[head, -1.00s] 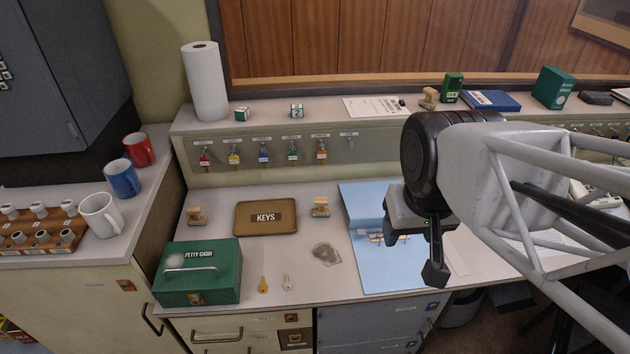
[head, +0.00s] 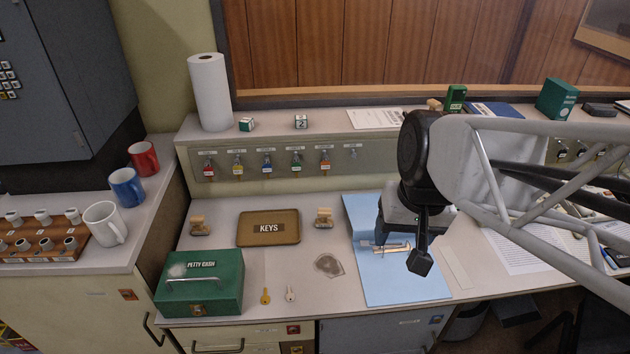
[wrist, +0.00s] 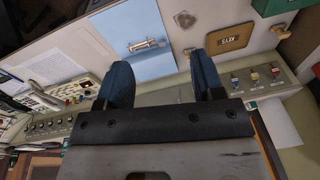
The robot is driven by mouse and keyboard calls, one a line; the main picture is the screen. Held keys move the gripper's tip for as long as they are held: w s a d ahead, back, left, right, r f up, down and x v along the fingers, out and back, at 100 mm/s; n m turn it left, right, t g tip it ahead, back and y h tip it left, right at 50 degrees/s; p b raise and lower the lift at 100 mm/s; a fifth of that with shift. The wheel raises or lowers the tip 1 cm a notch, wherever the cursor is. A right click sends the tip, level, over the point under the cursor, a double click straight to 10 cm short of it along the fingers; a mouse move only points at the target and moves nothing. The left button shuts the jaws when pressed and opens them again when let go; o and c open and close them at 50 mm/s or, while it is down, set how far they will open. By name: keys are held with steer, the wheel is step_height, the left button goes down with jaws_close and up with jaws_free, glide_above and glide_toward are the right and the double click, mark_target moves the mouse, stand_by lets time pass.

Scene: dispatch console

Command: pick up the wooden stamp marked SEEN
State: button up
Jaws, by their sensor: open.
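Three wooden stamps show in the head view; I cannot read a marking on any of them. One stamp (head: 200,225) stands left of the brown KEYS tray (head: 268,241). Another stamp (head: 323,217) stands just right of that tray. A third (head: 434,104) is on the raised shelf, mostly hidden behind my arm. My gripper (head: 402,248) is open and empty above the blue folder, to the right of the desk stamps. In the wrist view, my gripper's fingers (wrist: 163,75) are spread apart, with the tray (wrist: 230,40) beyond them.
A blue folder (head: 408,284) lies under my gripper. Key hooks (head: 266,166) line the shelf front. Mugs (head: 126,187) stand at the left.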

steer(key=w+a+f+m+g+y, duration=0.25)
steer(key=w+f+m+y, duration=0.2)
steer(key=w, duration=0.65)
steer(key=m+t+y, duration=0.2)
steer(key=m+y, duration=0.6)
steer(key=m, duration=0.6)
glide_toward(326, 211)
steer(key=x, duration=0.2)
steer(key=shift+s+a+f+n, duration=0.1)
steer(key=shift+a+f+n, duration=0.05)
steer(key=shift+a+n, duration=0.1)
steer(key=shift+x, duration=1.3)
steer(key=shift+a, duration=0.15)
steer(key=shift+w+x, duration=0.2)
steer(key=shift+x, duration=2.3)
steer(key=shift+c, duration=0.2)
